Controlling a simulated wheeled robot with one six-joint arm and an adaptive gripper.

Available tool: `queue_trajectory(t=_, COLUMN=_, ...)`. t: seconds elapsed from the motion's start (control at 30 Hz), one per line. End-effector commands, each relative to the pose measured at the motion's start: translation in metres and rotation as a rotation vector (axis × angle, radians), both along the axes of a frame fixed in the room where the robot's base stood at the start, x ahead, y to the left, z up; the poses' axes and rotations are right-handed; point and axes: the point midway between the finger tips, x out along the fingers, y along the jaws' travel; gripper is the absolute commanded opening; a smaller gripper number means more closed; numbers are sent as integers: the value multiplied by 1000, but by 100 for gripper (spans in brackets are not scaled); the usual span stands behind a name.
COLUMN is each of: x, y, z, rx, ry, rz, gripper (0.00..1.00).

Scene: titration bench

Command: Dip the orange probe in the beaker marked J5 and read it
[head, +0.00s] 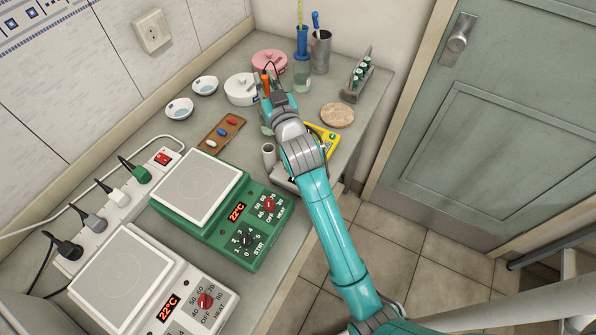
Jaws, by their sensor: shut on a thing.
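The orange probe (265,79) stands upright at the far end of my arm, with a dark cable looping from its top. My gripper (268,97) is shut on it; the arm hides much of the fingers. The probe's lower end is hidden or too small to make out. A clear glass vessel (266,127) shows partly just below the gripper, and I cannot tell whether the probe is inside it. No J5 mark is readable. A yellow meter (326,139) sits right of the wrist, partly covered by the arm, its reading not visible.
A green hotplate (228,215) and white hotplate (135,290) fill the bench front.

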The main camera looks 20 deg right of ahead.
Motion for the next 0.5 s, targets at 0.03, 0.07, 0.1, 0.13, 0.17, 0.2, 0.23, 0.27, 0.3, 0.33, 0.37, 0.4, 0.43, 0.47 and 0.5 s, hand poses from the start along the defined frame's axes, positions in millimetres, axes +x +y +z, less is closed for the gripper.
queue_trajectory(t=0.03, x=0, y=0, z=2, rx=0, ry=-2, rz=0, gripper=0)
queue_trajectory(t=0.07, x=0, y=0, z=4, rx=0, ry=-2, rz=0, gripper=0)
queue_trajectory(t=0.1, x=0, y=0, z=6, rx=0, ry=-3, rz=0, gripper=0)
queue_trajectory(t=0.13, x=0, y=0, z=8, rx=0, ry=-2, rz=0, gripper=0)
queue_trajectory(t=0.17, x=0, y=0, z=9, rx=0, ry=-2, rz=0, gripper=0)
queue_trajectory(t=0.2, x=0, y=0, z=11, rx=0, ry=-2, rz=0, gripper=0)
queue_trajectory(t=0.23, x=0, y=0, z=13, rx=0, ry=-2, rz=0, gripper=0)
queue_trajectory(t=0.27, x=0, y=0, z=14, rx=0, ry=-2, rz=0, gripper=0)
queue_trajectory(t=0.3, x=0, y=0, z=16, rx=0, ry=-2, rz=0, gripper=0)
queue_trajectory(t=0.33, x=0, y=0, z=17, rx=0, ry=-2, rz=0, gripper=0)
queue_trajectory(t=0.37, x=0, y=0, z=19, rx=0, ry=-1, rz=0, gripper=0)
queue_trajectory(t=0.4, x=0, y=0, z=21, rx=0, ry=-1, rz=0, gripper=0)
queue_trajectory(t=0.43, x=0, y=0, z=22, rx=0, ry=-1, rz=0, gripper=0)
queue_trajectory(t=0.47, x=0, y=0, z=24, rx=0, ry=-2, rz=0, gripper=0)
queue_trajectory(t=0.5, x=0, y=0, z=26, rx=0, ry=-2, rz=0, gripper=0)
